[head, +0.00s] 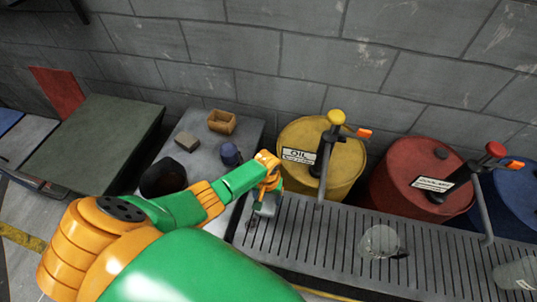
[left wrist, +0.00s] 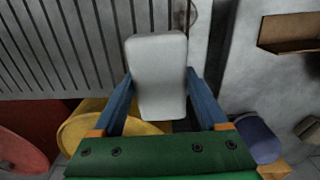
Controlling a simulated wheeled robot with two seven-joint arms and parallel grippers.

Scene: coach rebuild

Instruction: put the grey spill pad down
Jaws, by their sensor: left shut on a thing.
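The grey spill pad is a pale rounded block (left wrist: 158,62) in the left wrist view. My left gripper (left wrist: 160,85) is shut on it, with one blue finger on each side. In the head view the left gripper (head: 268,188) is over the left end of the slatted grate (head: 335,240), in front of the yellow oil drum. The pad (head: 267,207) shows small and partly hidden below the fingers there. I cannot tell whether the pad touches the grate. My right gripper is in neither view.
A clear jug (head: 379,242) stands on the grate, and another clear vessel (head: 516,273) is at its right end. Yellow (head: 345,165) and red (head: 395,180) drums with pumps stand behind. A grey bench (head: 185,125) at left bears a brown box (head: 222,122) and a blue cup (head: 230,154).

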